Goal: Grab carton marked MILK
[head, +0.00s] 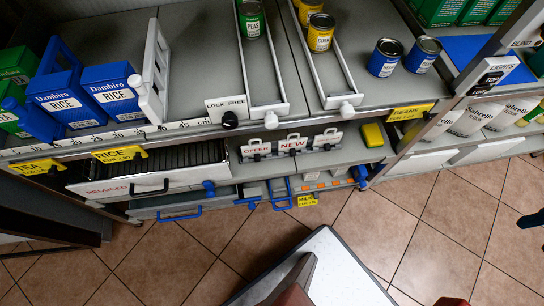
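I see no carton marked MILK in the head view. A yellow price tag reading MILK (307,200) hangs on the front edge of the lowest shelf level. The space behind that tag is mostly hidden by the shelves above, and I cannot tell what stands there. My gripper is not recognisable in this view.
Blue rice boxes (112,92) stand on the upper shelf at left, with cans (385,57) at right. A REDUCED drawer (150,178) juts out below. Flour bags (472,120) stand at far right. Tiled floor (450,225) is open at lower right.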

